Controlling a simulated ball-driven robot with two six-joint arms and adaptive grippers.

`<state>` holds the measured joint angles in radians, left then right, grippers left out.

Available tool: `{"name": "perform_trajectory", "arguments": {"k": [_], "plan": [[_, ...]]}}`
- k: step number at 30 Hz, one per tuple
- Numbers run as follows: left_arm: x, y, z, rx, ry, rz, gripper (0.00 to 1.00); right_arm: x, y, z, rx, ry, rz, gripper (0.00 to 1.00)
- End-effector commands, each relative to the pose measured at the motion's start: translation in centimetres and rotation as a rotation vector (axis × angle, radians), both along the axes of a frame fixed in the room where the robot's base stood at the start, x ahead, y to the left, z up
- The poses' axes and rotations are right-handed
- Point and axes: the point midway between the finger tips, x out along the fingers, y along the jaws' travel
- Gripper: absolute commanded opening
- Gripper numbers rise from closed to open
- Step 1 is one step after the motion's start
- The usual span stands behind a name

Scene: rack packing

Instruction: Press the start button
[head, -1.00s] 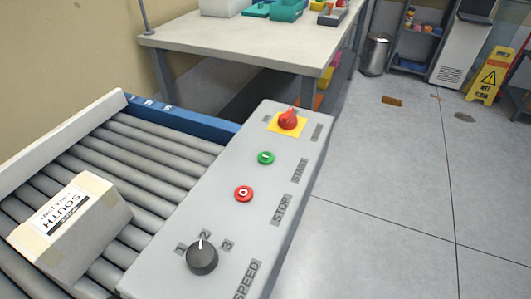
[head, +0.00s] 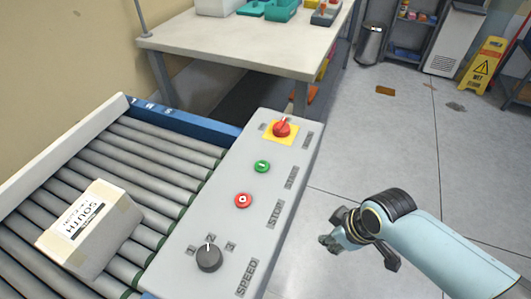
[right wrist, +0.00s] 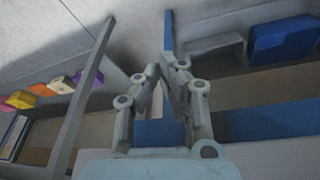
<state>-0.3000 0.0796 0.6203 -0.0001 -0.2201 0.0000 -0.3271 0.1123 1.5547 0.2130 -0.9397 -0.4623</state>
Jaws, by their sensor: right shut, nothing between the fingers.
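The green start button (head: 262,167) sits on the sloped grey control panel (head: 190,235), next to the START label. The red stop button (head: 243,201) is below it. My right gripper (head: 326,241) is to the right of the panel, over the floor, apart from the buttons. Its fingers are shut and empty; they come together in the right wrist view (right wrist: 170,72). My left gripper is not in view.
A red knob on a yellow plate (head: 282,128) and a black speed dial (head: 209,258) share the panel. A box labelled SOUTH (head: 110,245) lies on the roller conveyor (head: 150,150). A table (head: 215,45) stands behind.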

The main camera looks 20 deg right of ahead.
Motion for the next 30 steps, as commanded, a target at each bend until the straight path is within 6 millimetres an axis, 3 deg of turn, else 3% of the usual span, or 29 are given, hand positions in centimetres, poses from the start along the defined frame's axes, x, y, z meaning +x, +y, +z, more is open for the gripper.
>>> {"name": "perform_trajectory", "arguments": {"k": [1,6,13,15,21,30], "plan": [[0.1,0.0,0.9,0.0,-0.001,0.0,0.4,1.1,0.4,2.8,0.005,-0.022,0.032,0.0],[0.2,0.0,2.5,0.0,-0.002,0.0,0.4,3.4,2.1,10.7,0.022,-0.073,0.159,0.0],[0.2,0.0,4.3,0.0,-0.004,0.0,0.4,4.8,4.3,20.1,0.032,-0.148,0.354,0.0],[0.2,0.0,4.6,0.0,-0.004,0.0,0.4,6.5,5.6,22.2,0.041,-0.21,0.505,0.0],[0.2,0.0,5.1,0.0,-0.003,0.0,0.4,11.2,8.9,26.0,0.037,-0.435,0.925,0.0],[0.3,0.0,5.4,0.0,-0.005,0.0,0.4,13.9,10.8,29.1,-0.004,-0.621,1.186,0.0]]}}
